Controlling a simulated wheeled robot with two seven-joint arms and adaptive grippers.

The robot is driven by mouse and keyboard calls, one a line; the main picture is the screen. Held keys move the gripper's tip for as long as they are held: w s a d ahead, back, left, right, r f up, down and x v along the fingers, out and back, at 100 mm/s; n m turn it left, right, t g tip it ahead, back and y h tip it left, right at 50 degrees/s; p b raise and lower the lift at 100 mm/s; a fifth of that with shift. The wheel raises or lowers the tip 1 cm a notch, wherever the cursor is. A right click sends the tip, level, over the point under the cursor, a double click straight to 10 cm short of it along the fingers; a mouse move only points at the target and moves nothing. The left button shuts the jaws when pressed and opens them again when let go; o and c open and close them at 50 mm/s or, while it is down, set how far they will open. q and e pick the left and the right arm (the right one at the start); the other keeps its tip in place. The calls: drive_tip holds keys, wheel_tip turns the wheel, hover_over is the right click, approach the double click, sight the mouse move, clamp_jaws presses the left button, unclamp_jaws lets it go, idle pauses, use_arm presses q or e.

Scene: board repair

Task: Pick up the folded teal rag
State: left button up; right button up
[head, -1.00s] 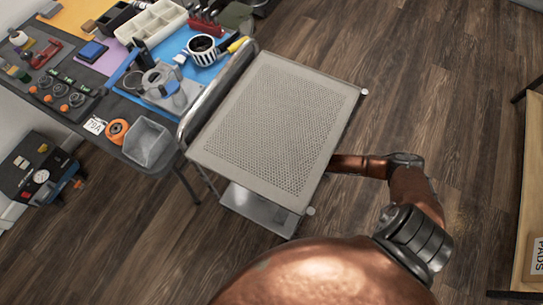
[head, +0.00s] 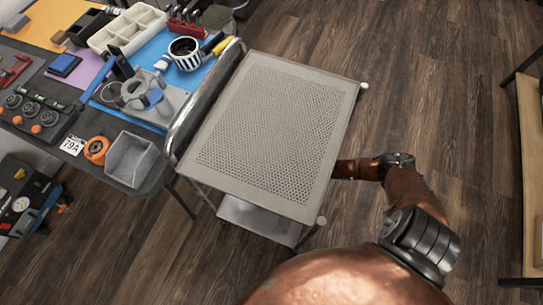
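I see no folded teal rag in the head view. My copper-coloured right arm shows at the lower right, bent beside the grey cart. Its far end passes behind the cart's right edge, so its gripper is hidden. My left arm and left gripper are not in view.
A cart with a bare perforated top (head: 270,125) stands in the middle. The workbench (head: 95,155) at left holds a grey bin (head: 133,159), an orange roll (head: 96,149), a striped cup (head: 186,54) and a white divided tray (head: 127,28). A wooden table (head: 532,160) stands far right. Floor between is clear.

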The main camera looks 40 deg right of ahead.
drive_tip(key=shift+c, duration=0.7)
drive_tip(key=c, duration=0.9)
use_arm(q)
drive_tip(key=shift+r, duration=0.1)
use_arm(e)
drive_tip(key=shift+r, duration=0.2)
